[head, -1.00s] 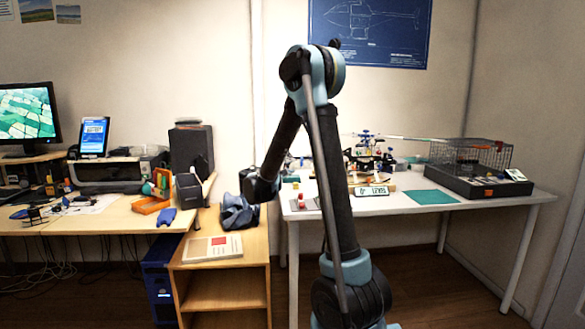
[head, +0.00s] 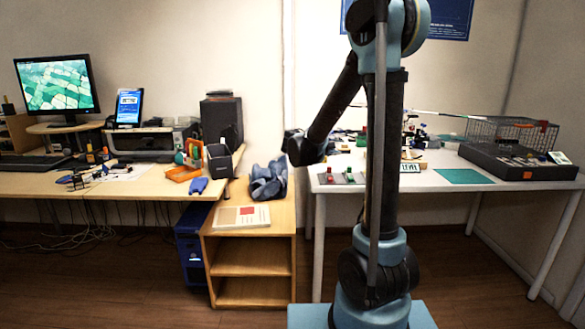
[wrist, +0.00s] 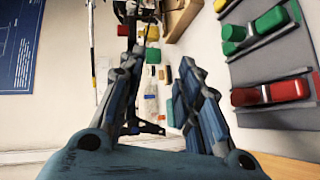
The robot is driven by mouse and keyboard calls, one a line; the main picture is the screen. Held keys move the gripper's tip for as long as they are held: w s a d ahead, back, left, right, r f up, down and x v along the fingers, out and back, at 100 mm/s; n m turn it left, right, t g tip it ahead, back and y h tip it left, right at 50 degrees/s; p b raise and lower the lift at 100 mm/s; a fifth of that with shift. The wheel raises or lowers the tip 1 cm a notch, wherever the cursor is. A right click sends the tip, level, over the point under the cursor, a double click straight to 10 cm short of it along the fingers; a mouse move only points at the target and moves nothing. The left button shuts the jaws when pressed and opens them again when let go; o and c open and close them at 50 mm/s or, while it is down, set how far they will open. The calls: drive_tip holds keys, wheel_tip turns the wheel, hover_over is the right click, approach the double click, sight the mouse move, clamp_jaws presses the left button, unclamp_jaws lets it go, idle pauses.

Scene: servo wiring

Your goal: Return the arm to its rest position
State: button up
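My arm (head: 385,150) stands folded upright in the right half of the head view, its forearm slanting down to the left. My gripper (head: 298,148) hangs at the left front corner of the white table, up and right of the blue cloth-like item, partly dark and small there. In the wrist view its two blue-grey fingers (wrist: 160,85) stand apart with nothing held between them. Beyond them lie small coloured blocks, and a grey rack with green parts (wrist: 268,22) and a red part (wrist: 288,90).
The white table (head: 440,200) holds a teal mat (head: 465,176) and a wire cage (head: 512,137). A low wooden shelf (head: 250,255) carries the crumpled blue item (head: 268,182) and a booklet (head: 242,217). A desk with monitor (head: 56,84) and printer (head: 140,143) is at left.

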drive_tip(key=s+d+f+m+g+y, duration=0.2)
drive_tip(key=s+d+f+g, duration=0.15)
drive_tip(key=s, duration=0.65)
drive_tip(key=s+d+f+m+g+y, duration=0.25)
drive_tip(key=s+d, duration=0.25)
drive_tip(key=s, duration=0.6)
drive_tip(key=s+a+f+m+g+y, duration=0.1)
drive_tip(key=s+a+f+y, duration=0.1)
drive_tip(key=s, duration=0.4)
drive_tip(key=s+a+f+m+y, duration=0.1)
drive_tip(key=s+a+f+y, duration=0.1)
drive_tip(key=s+f, duration=0.3)
drive_tip(key=s+a+f+m+g+y, duration=0.1)
drive_tip(key=s+a+f+y, duration=0.1)
drive_tip(key=s, duration=0.7)
drive_tip(key=shift+a+f+g, duration=0.3)
drive_tip(key=shift+a+f, duration=0.4)
drive_tip(key=shift+f, duration=0.25)
drive_tip(key=shift+s, duration=0.1)
drive_tip(key=shift+w+f, duration=0.2)
drive_tip(key=shift+w, duration=0.25)
